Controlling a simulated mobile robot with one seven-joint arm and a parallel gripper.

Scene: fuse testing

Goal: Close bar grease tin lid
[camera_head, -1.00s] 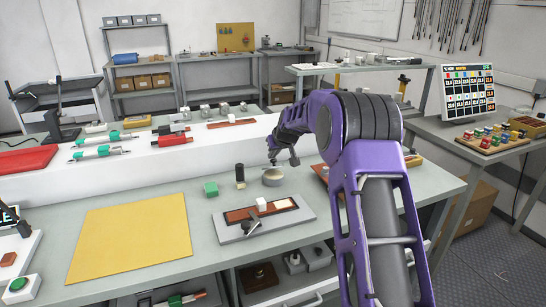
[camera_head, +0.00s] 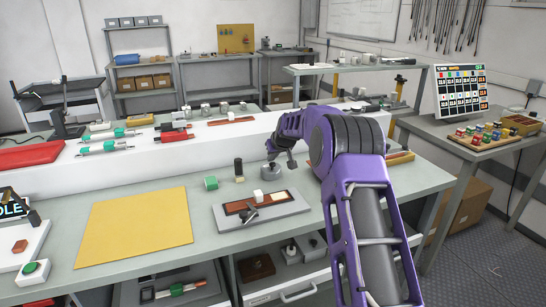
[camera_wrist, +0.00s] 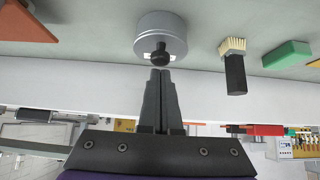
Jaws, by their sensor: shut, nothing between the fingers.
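The grease tin (camera_wrist: 160,22) is a round grey metal tin standing on the bench, at the top of the wrist view, which is upside down. A black knob (camera_wrist: 160,54) shows at the tin's near rim with a small white patch behind it. I cannot tell whether the lid sits flush. My gripper (camera_wrist: 160,70) is shut and empty, its fingertips just at the knob; whether they touch it is unclear. In the head view the tin (camera_head: 269,172) is small, close to my gripper (camera_head: 291,163).
A black-handled brush (camera_wrist: 235,70) stands beside the tin, with a green block (camera_wrist: 287,54) beyond it. In the head view a grey tray (camera_head: 285,209) lies in front of the tin. A yellow mat (camera_head: 135,225) covers the bench to the left. A white raised shelf (camera_head: 170,157) runs behind.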

